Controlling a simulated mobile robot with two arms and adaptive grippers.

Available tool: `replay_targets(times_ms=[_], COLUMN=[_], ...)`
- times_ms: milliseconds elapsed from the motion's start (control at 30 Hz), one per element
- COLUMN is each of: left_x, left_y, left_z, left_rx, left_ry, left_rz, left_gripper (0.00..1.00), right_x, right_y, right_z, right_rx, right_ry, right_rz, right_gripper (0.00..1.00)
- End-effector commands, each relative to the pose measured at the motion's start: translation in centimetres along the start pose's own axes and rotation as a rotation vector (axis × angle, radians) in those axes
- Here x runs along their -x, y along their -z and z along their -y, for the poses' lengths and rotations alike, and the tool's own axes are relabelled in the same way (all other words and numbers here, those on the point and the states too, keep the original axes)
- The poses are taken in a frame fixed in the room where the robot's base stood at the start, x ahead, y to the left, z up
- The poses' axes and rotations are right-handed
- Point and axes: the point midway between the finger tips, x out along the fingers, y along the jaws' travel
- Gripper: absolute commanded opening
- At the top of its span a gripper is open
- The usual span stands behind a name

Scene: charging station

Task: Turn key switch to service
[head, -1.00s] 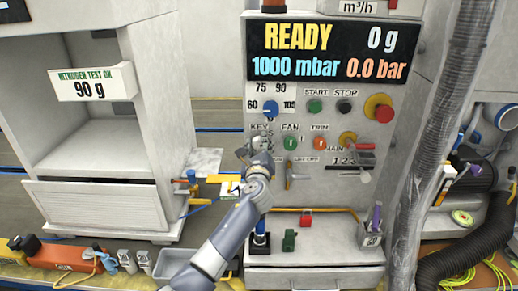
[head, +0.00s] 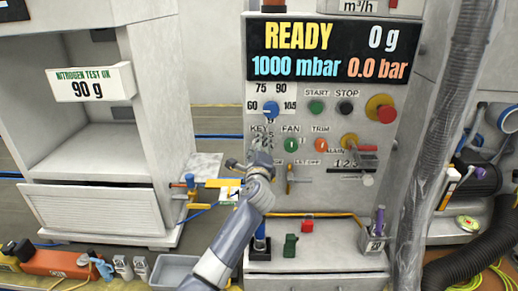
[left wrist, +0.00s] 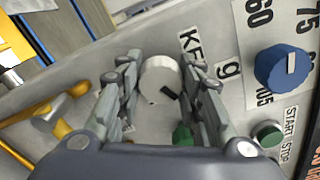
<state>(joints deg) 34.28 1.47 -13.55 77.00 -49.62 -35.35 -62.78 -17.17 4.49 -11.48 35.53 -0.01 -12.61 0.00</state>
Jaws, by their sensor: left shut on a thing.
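The control panel (head: 335,100) faces me and its display (head: 330,50) reads READY. My left gripper (head: 257,160) is at the panel's left side, just below the KEY label (head: 259,129), and covers the key switch in the head view. In the left wrist view, the key switch (left wrist: 159,75) is a pale round knob with a short black mark. The fingers of my left gripper (left wrist: 160,92) stand on either side of it and are shut on it. The position the mark points to cannot be read. My right gripper is not in view.
A blue dial (head: 271,110) sits just above the key switch. A yellow lever (head: 290,179) stands close to the gripper's right. A white cabinet (head: 90,215) stands left.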

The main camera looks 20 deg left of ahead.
Motion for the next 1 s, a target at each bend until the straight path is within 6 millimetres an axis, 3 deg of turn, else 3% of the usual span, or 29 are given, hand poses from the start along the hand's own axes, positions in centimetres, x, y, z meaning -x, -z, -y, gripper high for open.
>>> replay_targets(times_ms=[367, 400, 467, 767, 1000], left_x=[0.0, 0.0, 0.0, 0.8, 4.5], left_y=[-0.1, -0.1, -0.1, -0.1, 0.1], left_z=[0.1, 0.1, 0.1, 0.0, -0.3], left_rx=[0.004, 0.004, 0.003, 0.002, 0.002], left_ry=[0.002, 0.002, 0.002, 0.0, -0.005], left_rz=[0.002, 0.002, 0.002, 0.002, -0.001], left_gripper=[0.1, 0.38, 0.52, 0.56, 0.56], right_x=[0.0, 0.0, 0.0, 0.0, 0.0], right_y=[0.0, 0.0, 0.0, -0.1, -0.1], right_z=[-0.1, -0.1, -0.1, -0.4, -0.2], right_rx=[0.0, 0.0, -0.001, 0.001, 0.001], right_ry=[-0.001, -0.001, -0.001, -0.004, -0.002], right_rz=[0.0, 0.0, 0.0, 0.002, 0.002], right_gripper=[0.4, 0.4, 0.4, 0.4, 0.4])
